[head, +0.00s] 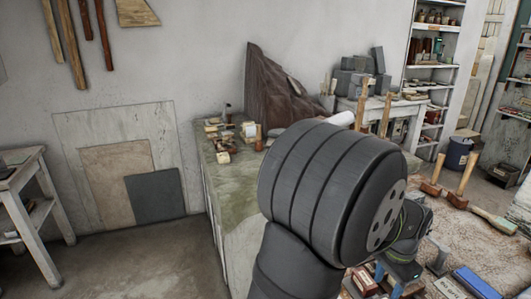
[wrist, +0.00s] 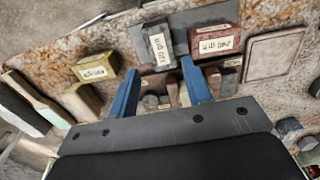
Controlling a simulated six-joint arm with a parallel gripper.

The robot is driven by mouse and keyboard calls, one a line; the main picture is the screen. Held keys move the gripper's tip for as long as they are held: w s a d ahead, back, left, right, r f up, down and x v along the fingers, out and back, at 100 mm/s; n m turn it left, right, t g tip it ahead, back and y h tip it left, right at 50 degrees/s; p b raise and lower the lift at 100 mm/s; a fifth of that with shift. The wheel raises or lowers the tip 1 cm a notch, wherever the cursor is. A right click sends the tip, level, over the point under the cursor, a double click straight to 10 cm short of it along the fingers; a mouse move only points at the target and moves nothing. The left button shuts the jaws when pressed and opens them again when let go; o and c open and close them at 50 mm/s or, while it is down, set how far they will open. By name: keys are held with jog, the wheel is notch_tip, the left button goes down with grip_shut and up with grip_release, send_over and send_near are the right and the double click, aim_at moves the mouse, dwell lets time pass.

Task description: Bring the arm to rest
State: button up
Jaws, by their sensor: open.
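My gripper (wrist: 159,67) shows in the wrist view with its two blue fingers spread apart and nothing held between them. It points down at a worn tabletop (wrist: 45,62) with small labelled boxes. A red box (wrist: 215,41) and a dark box with a pale label (wrist: 156,47) lie beyond the fingertips. I cannot tell whether the fingers touch anything. In the head view my thick dark arm fills the middle and hides part of the bench. Only a bit of the blue gripper (head: 398,273) shows below it, low over the table. No plaster spheres are seen.
A yellow box (wrist: 95,67) lies left of the fingers. Wooden mallets (head: 460,190), a brush (head: 494,222) and a blue box (head: 474,283) lie to the right of my arm. A green-topped bench (head: 235,190) stands left of it. The floor (head: 130,265) at left is clear.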

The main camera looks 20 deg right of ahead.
notch_tip(320, 180, down, 9)
jog(key=shift+r, duration=2.15)
